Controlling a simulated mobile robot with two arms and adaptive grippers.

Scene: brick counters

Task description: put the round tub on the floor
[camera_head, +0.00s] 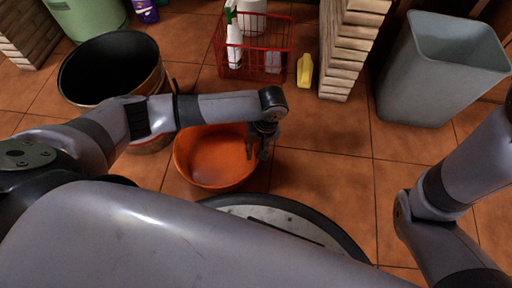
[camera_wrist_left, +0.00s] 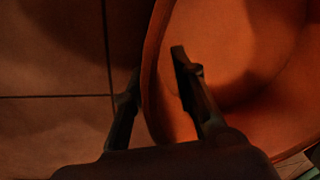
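The round tub (camera_head: 213,160) is a wide orange bowl-shaped tub in the middle left of the head view, low over or on the floor; I cannot tell which. My left gripper (camera_head: 260,148) points down at its right rim. In the left wrist view the tub (camera_wrist_left: 250,60) fills the right side. Contact of the inner finger is hard to see. My right gripper is not in view.
The floor (camera_head: 330,150) is brown tile, clear right of the tub. A large dark-mouthed pot (camera_head: 110,70) stands close at the upper left. A red wire basket (camera_head: 285,45) with bottles, a yellow bottle (camera_head: 304,72), a brick pillar (camera_head: 345,55) and a grey bin (camera_head: 440,75) stand behind.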

